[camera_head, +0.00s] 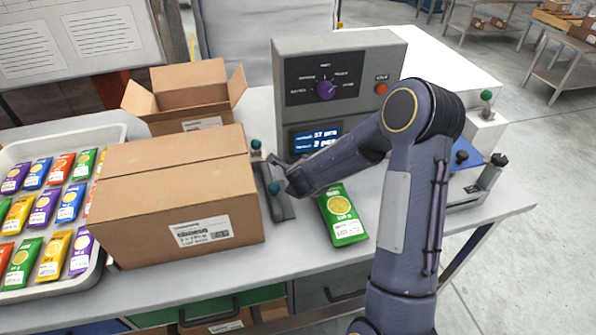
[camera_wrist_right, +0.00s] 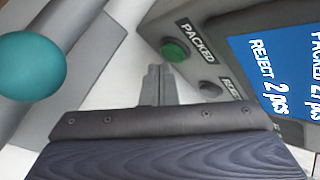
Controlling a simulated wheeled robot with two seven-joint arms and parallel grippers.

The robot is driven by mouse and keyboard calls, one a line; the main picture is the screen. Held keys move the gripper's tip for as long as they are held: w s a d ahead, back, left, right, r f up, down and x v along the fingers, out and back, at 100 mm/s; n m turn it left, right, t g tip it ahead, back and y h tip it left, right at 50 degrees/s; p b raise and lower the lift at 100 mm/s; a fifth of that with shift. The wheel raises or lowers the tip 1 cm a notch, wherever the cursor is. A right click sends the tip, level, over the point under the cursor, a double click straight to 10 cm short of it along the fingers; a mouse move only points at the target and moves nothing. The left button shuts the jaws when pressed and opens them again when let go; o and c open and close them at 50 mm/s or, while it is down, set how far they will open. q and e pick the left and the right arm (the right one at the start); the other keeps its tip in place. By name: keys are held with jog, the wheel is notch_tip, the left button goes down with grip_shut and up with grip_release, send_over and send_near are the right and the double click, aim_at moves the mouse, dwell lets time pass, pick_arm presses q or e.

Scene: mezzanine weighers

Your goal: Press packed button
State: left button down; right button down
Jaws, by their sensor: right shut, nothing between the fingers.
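In the right wrist view, the packed button (camera_wrist_right: 174,51) is a round green button on the grey panel, beside a "PACKED" label. My right gripper (camera_wrist_right: 157,72) is shut and empty, its tips just below the button in the picture; I cannot tell whether they touch it. In the head view, my right gripper (camera_head: 283,165) is at the left side of the grey control box (camera_head: 340,54), which has a purple knob, a red button and a blue display. I cannot make out the packed button there. My left gripper is not in view.
A closed carton (camera_head: 180,190) and a tray (camera_head: 112,135) of coloured packets stand on the left. An open box (camera_head: 190,92) is behind. A metal rail (camera_head: 283,206) with teal knobs is close to my gripper. A green packet (camera_head: 341,215) lies on the table below my forearm.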

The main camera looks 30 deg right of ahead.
jog(key=shift+s+a, duration=0.1)
jog(key=shift+s, duration=0.15)
jog(key=shift+s+a+f+b, duration=0.15)
jog(key=shift+s+b, duration=0.35)
jog(key=shift+s, duration=0.15)
jog(key=shift+s+a+b, duration=0.25)
jog(key=shift+s+b, duration=0.1)
jog(key=shift+s, duration=0.55)
jog(key=shift+s+a+b, duration=0.2)
jog(key=shift+s+b, duration=0.15)
jog(key=shift+s, duration=0.55)
